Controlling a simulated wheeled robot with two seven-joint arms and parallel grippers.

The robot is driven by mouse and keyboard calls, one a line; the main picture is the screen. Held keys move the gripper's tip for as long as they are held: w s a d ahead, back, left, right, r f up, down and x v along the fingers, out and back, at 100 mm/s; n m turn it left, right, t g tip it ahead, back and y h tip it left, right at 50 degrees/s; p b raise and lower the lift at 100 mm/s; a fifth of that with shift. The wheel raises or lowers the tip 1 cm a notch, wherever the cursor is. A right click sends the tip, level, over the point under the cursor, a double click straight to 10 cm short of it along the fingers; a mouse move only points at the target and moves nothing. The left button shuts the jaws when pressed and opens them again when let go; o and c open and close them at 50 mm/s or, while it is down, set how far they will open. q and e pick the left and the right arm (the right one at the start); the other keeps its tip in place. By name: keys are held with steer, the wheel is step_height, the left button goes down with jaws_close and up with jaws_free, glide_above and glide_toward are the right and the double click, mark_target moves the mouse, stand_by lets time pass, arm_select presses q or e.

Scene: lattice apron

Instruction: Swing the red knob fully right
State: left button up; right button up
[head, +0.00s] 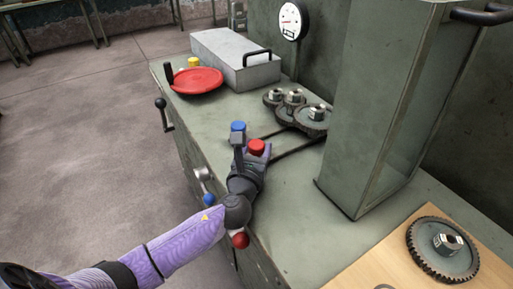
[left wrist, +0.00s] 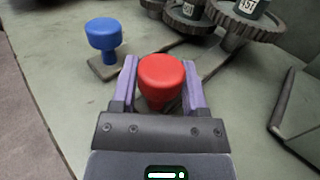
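The red knob (head: 257,147) is a short rounded red cap standing on the green machine top near its front edge. My left gripper (head: 247,158) reaches it from the front. The lower part of the knob is partly hidden by my gripper. My right gripper is not in view.
A blue knob (head: 238,127) stands just left of the red one. Toothed gears (head: 313,118) with nuts lie behind. A tall green housing (head: 375,110) rises to the right. A red handwheel (head: 196,80) and grey box (head: 235,58) are at the back. A red ball (head: 240,240) shows below my wrist.

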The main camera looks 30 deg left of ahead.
arm_select(q)
jaws_close()
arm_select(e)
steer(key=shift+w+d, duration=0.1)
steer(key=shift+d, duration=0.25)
